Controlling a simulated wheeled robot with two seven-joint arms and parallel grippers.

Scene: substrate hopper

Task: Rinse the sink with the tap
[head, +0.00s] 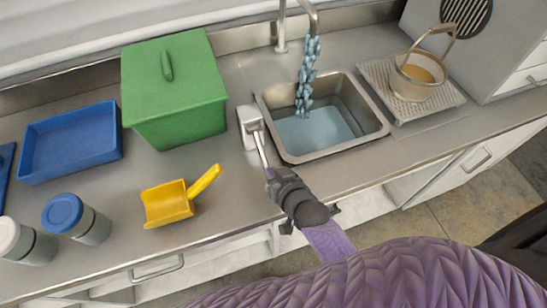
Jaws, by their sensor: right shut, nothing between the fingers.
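The metal sink (372,118) is set into the counter, with blue water (318,133) in its basin. The tap (309,14) stands behind it, its top cut off by the picture edge. A stream of blue drops (308,75) falls from the spout into the basin. A pale block with a metal lever (261,148) sits on the counter just left of the sink; the lever points toward me. My right gripper (271,177) is shut and empty at the lever's near end; I cannot tell whether they touch. My left gripper is not in view.
A green lidded box (175,90), a blue tray (70,142), a yellow scoop (168,203) and two lidded jars stand to the left. A strainer basket (418,75) sits on a drainboard (456,98) right of the sink, beside a grey cabinet (420,22).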

